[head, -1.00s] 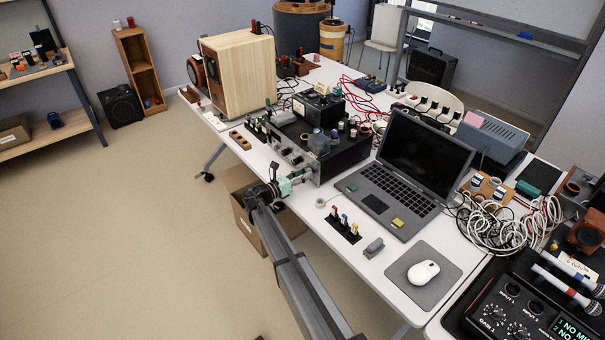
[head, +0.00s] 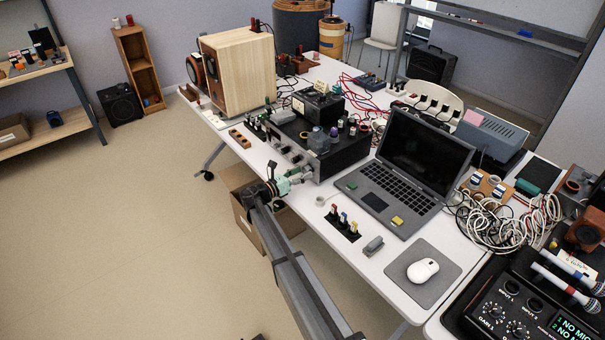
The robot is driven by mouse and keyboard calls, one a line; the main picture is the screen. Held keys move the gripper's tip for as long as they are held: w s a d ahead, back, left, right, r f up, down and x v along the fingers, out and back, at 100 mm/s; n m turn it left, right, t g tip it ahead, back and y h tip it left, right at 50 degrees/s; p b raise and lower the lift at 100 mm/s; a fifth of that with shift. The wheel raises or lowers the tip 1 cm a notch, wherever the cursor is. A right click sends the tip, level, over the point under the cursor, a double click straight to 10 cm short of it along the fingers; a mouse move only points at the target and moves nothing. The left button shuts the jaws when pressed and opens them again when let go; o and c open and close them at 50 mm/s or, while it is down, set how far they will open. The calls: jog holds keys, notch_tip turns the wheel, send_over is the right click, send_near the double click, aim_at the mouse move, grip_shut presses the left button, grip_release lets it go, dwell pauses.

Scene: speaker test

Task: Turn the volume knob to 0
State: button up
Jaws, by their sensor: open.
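A black amplifier-like unit (head: 342,158) sits on the white table, with a grey front panel (head: 284,148) bearing knobs and facing the lower left. My gripper (head: 304,174) is open at the lower right end of that panel, its fingers pointing at it. The fingertips are close to the panel; I cannot tell whether they touch a knob. The volume knob cannot be told apart at this size, and my gripper may hide it.
A laptop (head: 418,168) stands right of the unit, with connectors (head: 342,222) and a mouse (head: 422,270) in front. A wooden speaker (head: 238,72) stands behind left. Tangled white cables (head: 497,222) lie at right. The floor (head: 120,240) left of the table is clear.

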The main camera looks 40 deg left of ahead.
jog(key=v, duration=1.1)
jog(key=shift+s, duration=0.15)
jog(key=shift+f, duration=0.1)
